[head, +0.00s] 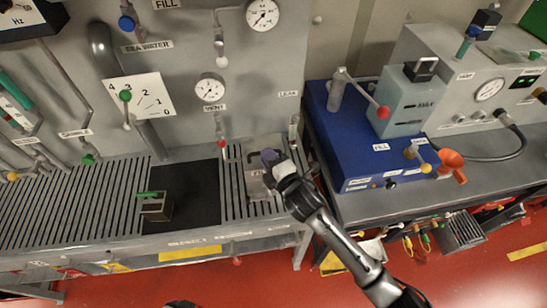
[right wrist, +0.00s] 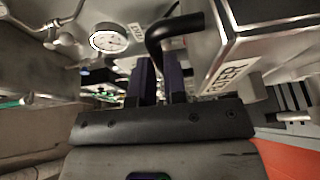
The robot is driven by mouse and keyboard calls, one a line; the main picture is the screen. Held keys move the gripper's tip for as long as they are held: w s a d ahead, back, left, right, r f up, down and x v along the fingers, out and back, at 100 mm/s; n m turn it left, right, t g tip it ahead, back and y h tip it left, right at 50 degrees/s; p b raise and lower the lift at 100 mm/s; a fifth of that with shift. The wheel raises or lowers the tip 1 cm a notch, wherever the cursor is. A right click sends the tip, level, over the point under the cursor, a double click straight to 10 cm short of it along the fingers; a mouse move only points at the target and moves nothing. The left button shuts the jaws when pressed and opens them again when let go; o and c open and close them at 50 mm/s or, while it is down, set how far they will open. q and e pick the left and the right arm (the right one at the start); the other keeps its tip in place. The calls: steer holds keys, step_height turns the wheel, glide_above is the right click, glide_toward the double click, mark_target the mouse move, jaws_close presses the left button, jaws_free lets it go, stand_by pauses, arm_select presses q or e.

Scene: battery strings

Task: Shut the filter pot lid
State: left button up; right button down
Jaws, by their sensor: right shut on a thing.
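The filter pot (head: 256,187) is a grey metal box with a FILTER label, at the right end of the slatted bench in the head view. Its labelled metal body (right wrist: 230,75) fills the upper right of the right wrist view. A black curved handle (right wrist: 172,28) runs from it down between my fingers. My right gripper (head: 270,157) is at the top of the pot, its dark fingers (right wrist: 160,80) shut on the handle. The gripper and arm hide part of the pot, and I cannot tell the lid's angle.
A blue box (head: 350,135) with a red-knobbed lever stands on the right bench, beside an orange funnel (head: 451,161). The wall behind the pot carries gauges (head: 210,88) and valves. A small box with a green handle (head: 154,206) sits on the slatted bench's dark plate (head: 200,190).

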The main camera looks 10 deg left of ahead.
steer(key=shift+f, duration=0.1)
steer(key=c, duration=1.4)
jaws_free()
steer(key=shift+o, duration=1.2)
steer(key=p+v, duration=0.1)
steer(key=v, duration=1.3)
steer(key=shift+w, duration=0.1)
